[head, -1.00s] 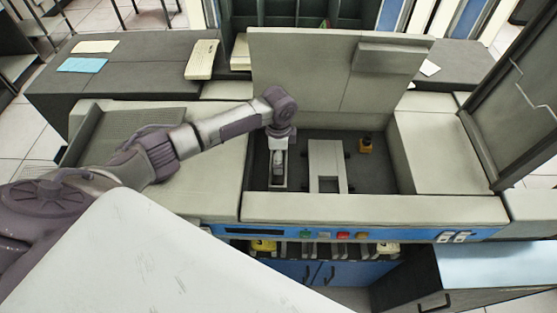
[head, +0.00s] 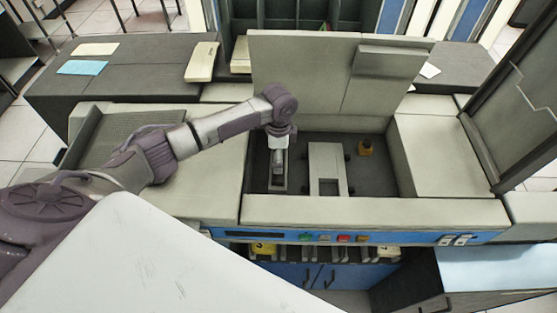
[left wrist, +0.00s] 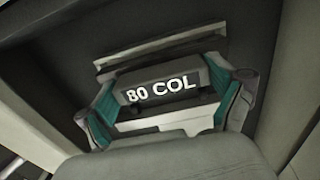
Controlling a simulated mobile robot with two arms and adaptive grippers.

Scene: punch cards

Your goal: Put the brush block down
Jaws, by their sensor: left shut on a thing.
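The brush block (left wrist: 170,76) is dark grey with white "80 COL" lettering and fills the middle of the left wrist view. My left gripper (left wrist: 165,108) is shut on it, with a teal-padded finger at each side. In the head view my left gripper (head: 278,163) points down into the open bay of the machine (head: 370,210), at the bay's left side. There the hand mostly hides the block. A narrow frame (head: 277,188) shows just below the hand. I cannot tell whether the block touches what is under it. My right gripper is not in view.
A light bracket with a square opening (head: 327,160) stands just right of the hand. A small yellow-orange part (head: 365,148) lies farther right in the bay. The raised lid (head: 300,85) stands behind, and the bay's front wall (head: 370,208) is close in front.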

